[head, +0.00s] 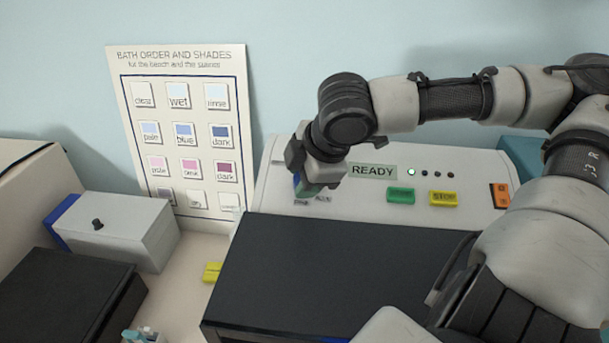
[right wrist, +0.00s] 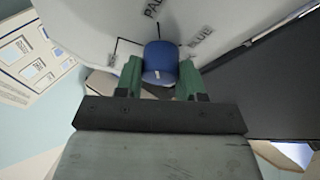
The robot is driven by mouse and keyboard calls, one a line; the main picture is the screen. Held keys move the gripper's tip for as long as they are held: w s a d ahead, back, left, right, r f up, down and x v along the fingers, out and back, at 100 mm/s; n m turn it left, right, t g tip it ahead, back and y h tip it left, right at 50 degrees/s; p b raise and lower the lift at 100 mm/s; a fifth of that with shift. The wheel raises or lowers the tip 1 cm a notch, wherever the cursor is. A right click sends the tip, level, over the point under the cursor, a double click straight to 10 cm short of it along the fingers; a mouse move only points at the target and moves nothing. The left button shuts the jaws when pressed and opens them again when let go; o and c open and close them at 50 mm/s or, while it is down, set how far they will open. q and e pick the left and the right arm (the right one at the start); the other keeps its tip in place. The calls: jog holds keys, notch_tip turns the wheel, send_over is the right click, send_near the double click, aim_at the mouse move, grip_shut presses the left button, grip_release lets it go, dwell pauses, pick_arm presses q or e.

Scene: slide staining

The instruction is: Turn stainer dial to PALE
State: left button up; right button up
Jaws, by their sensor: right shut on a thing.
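The stainer (head: 385,205) is a white machine with a sloped front panel at the back right. Its blue dial (right wrist: 160,60) shows in the right wrist view, between the green fingers of my right gripper (right wrist: 160,80). The fingers are shut on the dial's sides. A small white mark shows on the dial; I cannot tell which label it points to. The label PALE (right wrist: 152,8) is above the dial and BLUE (right wrist: 200,36) is to its upper right. In the head view my right gripper (head: 303,188) covers the dial at the panel's left end. My left gripper is not in view.
A READY display (head: 373,171), green button (head: 401,196), yellow STOP button (head: 443,198) and orange switch (head: 500,195) sit right of the dial. A dark lid (head: 320,275) lies in front. A shade chart (head: 185,70) leans on the wall. A grey box (head: 125,230) stands left.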

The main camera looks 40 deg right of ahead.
jog(key=shift+w+r, duration=0.1)
dwell(0.4)
jog(key=o, duration=0.9)
jog(key=b+v, duration=0.1)
jog(key=v, duration=0.9)
jog(key=shift+s+r+b, duration=0.3)
